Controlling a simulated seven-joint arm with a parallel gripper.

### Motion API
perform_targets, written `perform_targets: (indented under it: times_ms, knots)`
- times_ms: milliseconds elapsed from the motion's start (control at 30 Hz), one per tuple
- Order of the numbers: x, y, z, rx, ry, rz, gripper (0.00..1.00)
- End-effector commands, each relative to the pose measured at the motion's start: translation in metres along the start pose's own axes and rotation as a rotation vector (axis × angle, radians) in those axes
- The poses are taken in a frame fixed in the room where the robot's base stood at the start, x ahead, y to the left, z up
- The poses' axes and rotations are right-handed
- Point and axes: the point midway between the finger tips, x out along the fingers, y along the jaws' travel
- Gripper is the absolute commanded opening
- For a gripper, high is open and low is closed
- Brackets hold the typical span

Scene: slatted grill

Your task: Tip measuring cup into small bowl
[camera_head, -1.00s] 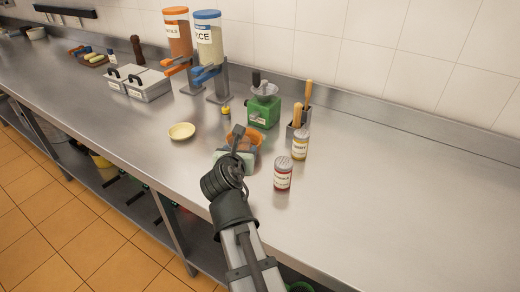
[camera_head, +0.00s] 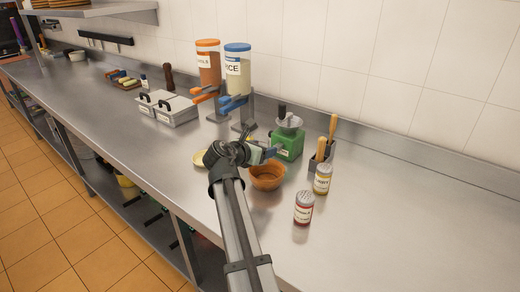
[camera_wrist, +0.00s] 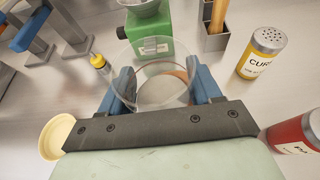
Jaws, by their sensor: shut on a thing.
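My gripper (camera_wrist: 160,95) is shut on a clear measuring cup (camera_wrist: 150,62), with a blue finger on each side of it in the wrist view. In the head view my gripper (camera_head: 270,151) is above the counter, by the far side of a brown bowl (camera_head: 267,180). The cup is hard to make out there. The brown bowl shows partly through the clear cup in the wrist view. A small pale-yellow bowl (camera_wrist: 57,137) is at the left of the wrist view; it also shows in the head view (camera_head: 199,158), partly behind my arm. I cannot tell any contents in the cup.
A green grinder (camera_head: 289,140) stands behind the gripper. A utensil holder (camera_head: 320,157), a yellow-labelled shaker (camera_head: 322,180) and a red shaker (camera_head: 304,208) are to the right. Two dispensers (camera_head: 237,72) and lidded pans (camera_head: 168,107) are to the left. The counter's right side is clear.

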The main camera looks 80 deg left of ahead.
Motion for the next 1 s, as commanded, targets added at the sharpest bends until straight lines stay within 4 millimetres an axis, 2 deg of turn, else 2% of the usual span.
perform_targets:
  times_ms: [333,767,1000]
  knots:
    - [0.001,0.0,-0.003,0.005,0.015,0.003,0.32]
    - [0.005,0.002,-0.025,0.047,0.125,0.021,0.32]
    - [0.001,0.005,-0.026,0.108,0.28,0.046,0.32]
